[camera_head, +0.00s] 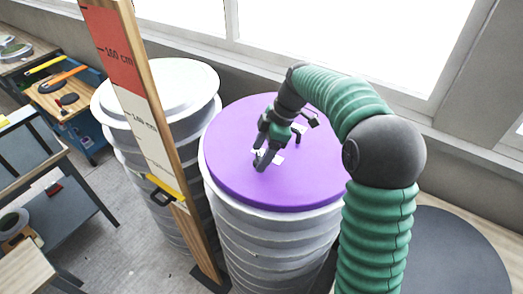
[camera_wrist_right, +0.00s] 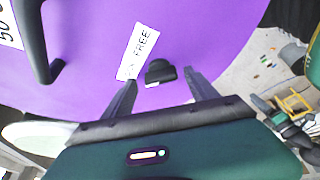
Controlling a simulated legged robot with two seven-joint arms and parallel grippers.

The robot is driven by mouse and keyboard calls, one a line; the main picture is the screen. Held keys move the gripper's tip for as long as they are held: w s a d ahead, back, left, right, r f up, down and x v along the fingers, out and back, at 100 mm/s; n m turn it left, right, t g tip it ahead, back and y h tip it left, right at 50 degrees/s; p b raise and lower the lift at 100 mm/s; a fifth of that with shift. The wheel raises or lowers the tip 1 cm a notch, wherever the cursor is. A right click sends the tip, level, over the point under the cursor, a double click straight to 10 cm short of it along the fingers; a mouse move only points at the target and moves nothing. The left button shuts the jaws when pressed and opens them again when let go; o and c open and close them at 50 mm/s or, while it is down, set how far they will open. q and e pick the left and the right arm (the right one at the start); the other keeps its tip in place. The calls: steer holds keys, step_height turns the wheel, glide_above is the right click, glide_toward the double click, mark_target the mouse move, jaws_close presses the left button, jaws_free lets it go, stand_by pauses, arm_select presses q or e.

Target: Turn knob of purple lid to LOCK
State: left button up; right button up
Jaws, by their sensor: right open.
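The purple lid (camera_head: 227,150) covers a tall ribbed pale drum (camera_head: 275,245). My right gripper (camera_head: 262,162) is over the lid, pointing down, with its fingers apart. In the right wrist view the lid (camera_wrist_right: 90,75) fills much of the picture. A small black knob (camera_wrist_right: 160,72) stands on it, just beyond and between the two open fingertips (camera_wrist_right: 165,82), not visibly gripped. A white label reading FREE (camera_wrist_right: 138,50) lies beside the knob. The lettering of the other label piece by the knob is hidden. In the head view my gripper hides the knob. My left gripper is out of view.
A black handle (camera_wrist_right: 38,45) rises from the lid beside the knob. A second drum with a white lid (camera_head: 165,85) stands to the left, behind an upright measuring board (camera_head: 140,105). Shelves and tables are at far left; a window wall is behind.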

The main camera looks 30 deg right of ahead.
steer(key=b+v, duration=0.1)
steer(key=v, duration=1.5)
steer(key=shift+d+r, duration=0.3)
